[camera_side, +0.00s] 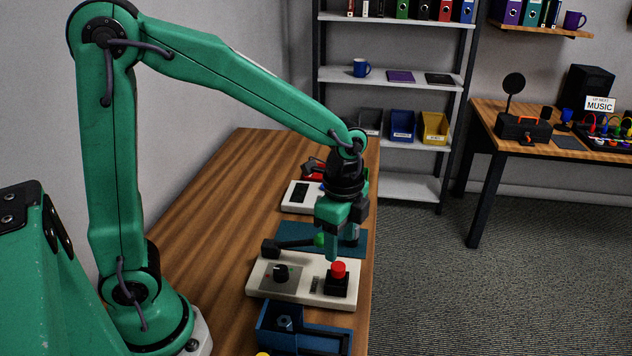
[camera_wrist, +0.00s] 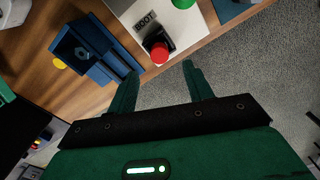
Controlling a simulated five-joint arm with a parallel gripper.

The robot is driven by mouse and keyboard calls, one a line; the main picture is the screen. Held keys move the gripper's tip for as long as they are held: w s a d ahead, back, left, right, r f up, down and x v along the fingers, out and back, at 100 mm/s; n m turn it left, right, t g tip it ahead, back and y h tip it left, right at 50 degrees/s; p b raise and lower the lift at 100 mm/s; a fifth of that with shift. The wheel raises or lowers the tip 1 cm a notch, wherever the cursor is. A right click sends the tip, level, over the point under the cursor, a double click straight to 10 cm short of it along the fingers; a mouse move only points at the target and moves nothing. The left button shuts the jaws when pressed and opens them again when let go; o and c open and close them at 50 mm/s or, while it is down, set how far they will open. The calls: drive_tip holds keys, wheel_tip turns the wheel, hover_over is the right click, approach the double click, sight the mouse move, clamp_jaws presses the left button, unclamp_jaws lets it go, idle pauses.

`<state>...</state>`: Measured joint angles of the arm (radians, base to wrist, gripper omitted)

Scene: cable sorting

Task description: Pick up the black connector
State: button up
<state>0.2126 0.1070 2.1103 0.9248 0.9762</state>
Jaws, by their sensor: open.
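My gripper (camera_side: 341,246) is open with nothing between its fingers. In the side view it points down over the right edge of the bench, just above and behind a red push button. In the wrist view my gripper (camera_wrist: 160,72) has its two fingers spread, with the red button just beyond the gap. I cannot surely pick out a black connector. A dark block with a dark bar (camera_side: 270,248) lies behind the white control panel, left of my gripper; I cannot tell if it is the connector. Part of that area is hidden behind my gripper.
The white panel (camera_side: 258,283) carries a black knob (camera_side: 281,272) and the red button (camera_side: 338,269). A blue tray (camera_side: 322,338) holding a nut stands in front. A blue mat (camera_side: 352,236) and another white device (camera_side: 292,202) lie behind. The bench's left side (camera_side: 205,215) is clear.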

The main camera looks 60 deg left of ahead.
sight(339, 266)
drive_tip(key=shift+f, duration=3.9)
clamp_jaws()
drive_tip(key=shift+r, duration=0.15)
drive_tip(key=shift+r, duration=0.8)
wheel_tip(339, 266, up, 2)
drive_tip(key=shift+r, duration=0.15)
drive_tip(key=s+d+r, duration=0.7)
drive_tip(key=s+d, duration=0.1)
drive_tip(key=shift+d, duration=0.25)
drive_tip(key=shift+r, duration=0.1)
